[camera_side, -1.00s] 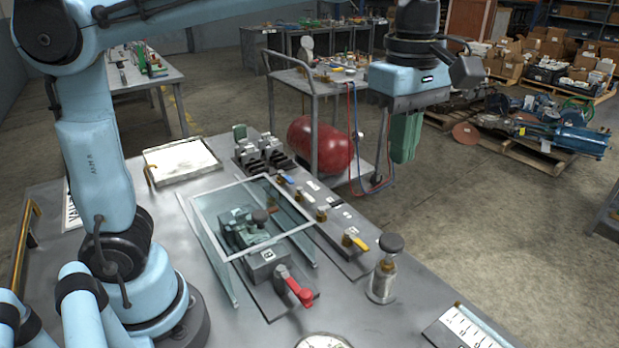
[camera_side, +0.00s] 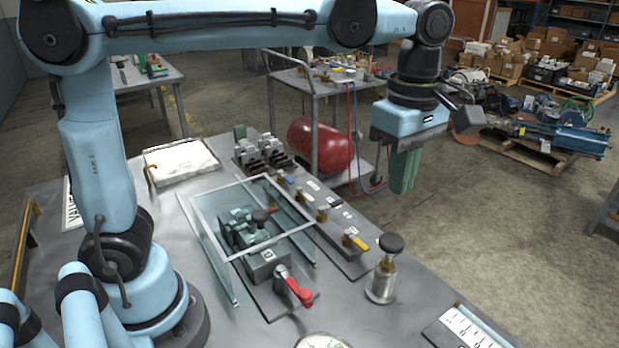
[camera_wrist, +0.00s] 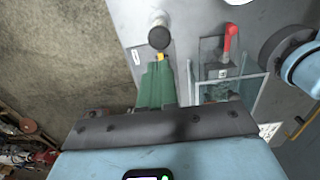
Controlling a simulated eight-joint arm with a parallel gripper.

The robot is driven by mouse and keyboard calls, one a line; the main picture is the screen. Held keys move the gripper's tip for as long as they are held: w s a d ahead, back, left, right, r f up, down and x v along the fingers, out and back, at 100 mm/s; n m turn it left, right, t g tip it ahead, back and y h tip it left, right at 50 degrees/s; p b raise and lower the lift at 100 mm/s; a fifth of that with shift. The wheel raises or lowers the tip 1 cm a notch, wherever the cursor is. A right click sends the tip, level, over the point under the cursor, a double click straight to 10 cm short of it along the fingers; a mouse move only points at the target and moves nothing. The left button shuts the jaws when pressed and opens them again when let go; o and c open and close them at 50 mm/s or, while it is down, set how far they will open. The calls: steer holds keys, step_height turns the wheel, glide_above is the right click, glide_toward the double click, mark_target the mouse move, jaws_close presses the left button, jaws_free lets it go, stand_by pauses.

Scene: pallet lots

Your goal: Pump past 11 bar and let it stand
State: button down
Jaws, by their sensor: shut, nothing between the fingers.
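The hand pump, a silver cylinder with a black knob (camera_side: 382,284), stands upright on the grey bench. Its knob (camera_wrist: 159,36) also shows in the wrist view, beyond my fingertips. My gripper (camera_side: 403,182) has its green fingers shut and empty, in the air past the bench's right edge, apart from the pump. The fingers (camera_wrist: 157,82) point toward the pump side in the wrist view. A round white gauge (camera_side: 322,342) is cut off by the bottom edge; its reading cannot be told. A red-handled valve (camera_side: 296,289) sits on a block left of the pump.
A glass-topped guard (camera_side: 212,262) covers fittings mid-bench. A row of small valves, one with a yellow handle (camera_side: 360,243), runs beside it. A white tray (camera_side: 180,160) lies at the back. A trolley (camera_side: 314,90) with a red tank (camera_side: 325,147) stands behind the bench.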

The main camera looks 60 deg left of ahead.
mark_target(390, 238)
step_height(390, 238, down, 9)
steer(key=shift+f, duration=0.1)
stand_by(0.4)
steer(key=shift+f, duration=1.75)
step_height(390, 238, up, 14)
steer(key=shift+r, duration=0.15)
